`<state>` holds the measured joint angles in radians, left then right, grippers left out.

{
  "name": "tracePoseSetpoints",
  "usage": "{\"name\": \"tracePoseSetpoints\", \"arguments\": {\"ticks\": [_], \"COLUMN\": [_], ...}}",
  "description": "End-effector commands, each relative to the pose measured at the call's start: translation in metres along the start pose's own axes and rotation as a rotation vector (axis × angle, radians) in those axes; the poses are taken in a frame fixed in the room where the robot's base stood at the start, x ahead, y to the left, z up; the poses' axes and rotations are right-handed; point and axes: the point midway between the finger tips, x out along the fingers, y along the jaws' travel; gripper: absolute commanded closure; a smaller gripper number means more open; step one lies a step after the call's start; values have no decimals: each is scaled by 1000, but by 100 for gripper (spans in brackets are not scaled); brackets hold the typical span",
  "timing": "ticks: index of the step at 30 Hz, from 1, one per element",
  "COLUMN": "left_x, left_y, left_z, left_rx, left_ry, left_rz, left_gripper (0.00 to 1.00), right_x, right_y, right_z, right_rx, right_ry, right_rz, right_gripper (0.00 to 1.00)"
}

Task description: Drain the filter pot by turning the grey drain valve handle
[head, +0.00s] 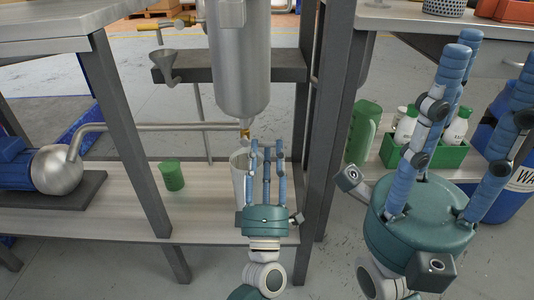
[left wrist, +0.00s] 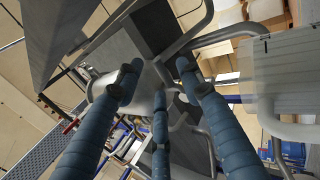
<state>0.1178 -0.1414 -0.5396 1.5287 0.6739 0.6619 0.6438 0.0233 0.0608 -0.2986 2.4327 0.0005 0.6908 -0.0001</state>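The filter pot (head: 240,60) is a tall steel cylinder hanging at the upper middle of the head view. A brass fitting (head: 245,134) sits under its rounded bottom, where a steel pipe comes in from the left. I cannot make out the grey drain valve handle; my left fingers may hide it. My left gripper (head: 266,148) points upward just below and right of the fitting, its three blue fingers apart with nothing seen between them. The left wrist view also shows these fingers spread (left wrist: 158,75). My right gripper (head: 488,55) is open and empty at the right.
A pale container (head: 238,178) stands below the fitting, partly behind my left gripper. A green cup (head: 172,175) and a pump (head: 58,168) are on the lower shelf. A dark frame post (head: 325,130) stands close right. A green crate (head: 428,156) holds white bottles.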

Motion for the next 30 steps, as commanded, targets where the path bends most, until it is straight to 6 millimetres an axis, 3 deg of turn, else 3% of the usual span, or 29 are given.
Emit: {"name": "tracePoseSetpoints", "arguments": {"ticks": [18,30], "left_x": [-108,-119], "left_y": [-1,-1], "left_z": [0,0], "left_rx": [-1,-1], "left_ry": [-1,0], "left_rz": [-4,-2], "left_gripper": [62,62], "right_x": [0,-1], "right_y": [-1,-1], "right_z": [0,0], "right_rx": [1,1], "right_ry": [-4,-5], "right_rz": [-3,-3], "right_gripper": [66,66]}}
